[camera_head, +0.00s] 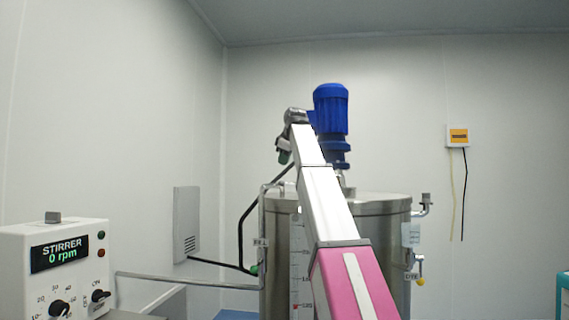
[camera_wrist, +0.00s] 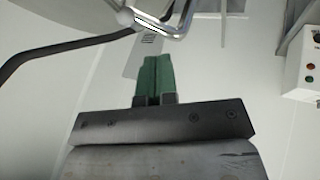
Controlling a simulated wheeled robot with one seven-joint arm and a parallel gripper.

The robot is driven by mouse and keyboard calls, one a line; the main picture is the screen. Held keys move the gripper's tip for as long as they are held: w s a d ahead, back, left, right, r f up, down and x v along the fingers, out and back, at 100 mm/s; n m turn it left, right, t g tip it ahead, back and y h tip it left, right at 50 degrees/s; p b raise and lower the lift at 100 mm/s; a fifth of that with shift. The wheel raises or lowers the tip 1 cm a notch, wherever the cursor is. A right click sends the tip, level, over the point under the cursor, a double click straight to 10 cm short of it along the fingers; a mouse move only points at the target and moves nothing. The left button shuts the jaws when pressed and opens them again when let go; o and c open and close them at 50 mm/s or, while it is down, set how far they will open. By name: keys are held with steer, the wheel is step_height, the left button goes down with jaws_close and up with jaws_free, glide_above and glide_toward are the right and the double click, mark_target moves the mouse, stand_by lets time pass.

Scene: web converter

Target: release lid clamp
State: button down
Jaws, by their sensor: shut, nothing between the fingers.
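The steel tank (camera_head: 283,225) stands in the middle of the head view, with its lid (camera_head: 375,197) on top. A bent metal bar (camera_head: 264,205), which looks like a lid clamp, runs up the tank's left side to the rim. A similar bent bar (camera_wrist: 150,20) shows near the top of the wrist view, beyond my fingertips. A fitting (camera_head: 424,203) sits at the right rim. My gripper (camera_head: 284,157) is above the tank's left rim. Its green fingers (camera_wrist: 153,62) are together and empty, apart from the bar. My arm hides part of the tank and lid.
A blue motor (camera_head: 331,112) rises above the lid. A black hose (camera_head: 244,225) runs beside the tank's left side. A stirrer control box (camera_head: 58,265) reading 0 rpm stands at the left. A grey wall panel (camera_head: 186,225) is behind.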

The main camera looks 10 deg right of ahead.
mark_target(279, 186)
steer(key=x, duration=0.8)
steer(key=shift+w+d+f, duration=0.15)
steer(key=shift+w+d, duration=0.1)
steer(key=shift+w, duration=0.3)
steer(key=shift+w+d+f, duration=0.1)
steer(key=shift+w+d, duration=0.15)
steer(key=shift+w, duration=0.35)
steer(key=shift+w+d+f, duration=0.15)
steer(key=shift+w+d, duration=0.1)
steer(key=shift+w, duration=0.4)
